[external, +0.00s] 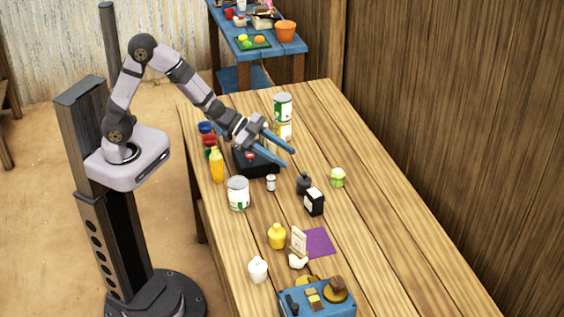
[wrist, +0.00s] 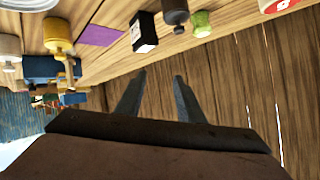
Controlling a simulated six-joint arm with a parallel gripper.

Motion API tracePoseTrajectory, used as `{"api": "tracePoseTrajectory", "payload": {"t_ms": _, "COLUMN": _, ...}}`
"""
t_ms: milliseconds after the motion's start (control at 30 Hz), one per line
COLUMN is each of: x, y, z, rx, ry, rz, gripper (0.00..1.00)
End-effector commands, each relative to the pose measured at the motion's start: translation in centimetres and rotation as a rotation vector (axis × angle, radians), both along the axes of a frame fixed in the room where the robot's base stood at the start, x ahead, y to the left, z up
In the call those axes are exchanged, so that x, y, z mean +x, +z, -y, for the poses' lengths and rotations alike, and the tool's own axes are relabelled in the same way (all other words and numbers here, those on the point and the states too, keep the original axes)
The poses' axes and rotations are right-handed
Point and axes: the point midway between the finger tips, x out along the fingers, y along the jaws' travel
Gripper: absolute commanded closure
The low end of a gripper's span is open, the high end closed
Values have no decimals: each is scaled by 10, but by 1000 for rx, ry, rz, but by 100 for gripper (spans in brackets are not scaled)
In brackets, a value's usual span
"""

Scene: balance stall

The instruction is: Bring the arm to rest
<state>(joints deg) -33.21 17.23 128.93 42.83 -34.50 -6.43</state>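My gripper (external: 286,157) has two blue fingers and hangs in the air over the far part of the wooden table, above a black device (external: 256,165). In the wrist view the two fingertips (wrist: 160,74) stand apart with nothing between them. My arm reaches out from its post at the left of the table, bent at the elbow.
Several cans, bottles and jars stand on the wooden table (external: 400,250), including a white can (external: 238,193), a yellow bottle (external: 217,165) and a black box (external: 314,201). A purple cloth (external: 318,242) and a blue scale (external: 318,302) lie nearer. The table's right side is clear.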

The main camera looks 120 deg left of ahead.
Motion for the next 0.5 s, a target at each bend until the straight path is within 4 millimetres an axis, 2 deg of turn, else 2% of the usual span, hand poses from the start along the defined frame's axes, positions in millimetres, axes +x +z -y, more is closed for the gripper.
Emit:
{"api": "tracePoseTrajectory", "payload": {"t_ms": 33, "x": 13, "y": 6, "z": 20, "rx": -15, "ry": 18, "rz": -9, "gripper": 65}}
{"api": "tracePoseTrajectory", "payload": {"t_ms": 100, "x": 21, "y": 11, "z": 45, "rx": -55, "ry": 60, "rz": -41, "gripper": 65}}
{"api": "tracePoseTrajectory", "payload": {"t_ms": 167, "x": 20, "y": 13, "z": 71, "rx": -100, "ry": 91, "rz": -90, "gripper": 65}}
{"api": "tracePoseTrajectory", "payload": {"t_ms": 233, "x": 6, "y": 8, "z": 98, "rx": -152, "ry": 122, "rz": -179, "gripper": 65}}
{"api": "tracePoseTrajectory", "payload": {"t_ms": 267, "x": -5, "y": 4, "z": 109, "rx": -170, "ry": 132, "rz": -225, "gripper": 65}}
{"api": "tracePoseTrajectory", "payload": {"t_ms": 367, "x": -51, "y": -11, "z": 141, "rx": -214, "ry": 156, "rz": -405, "gripper": 65}}
{"api": "tracePoseTrajectory", "payload": {"t_ms": 500, "x": -133, "y": -31, "z": 172, "rx": -242, "ry": 175, "rz": -671, "gripper": 65}}
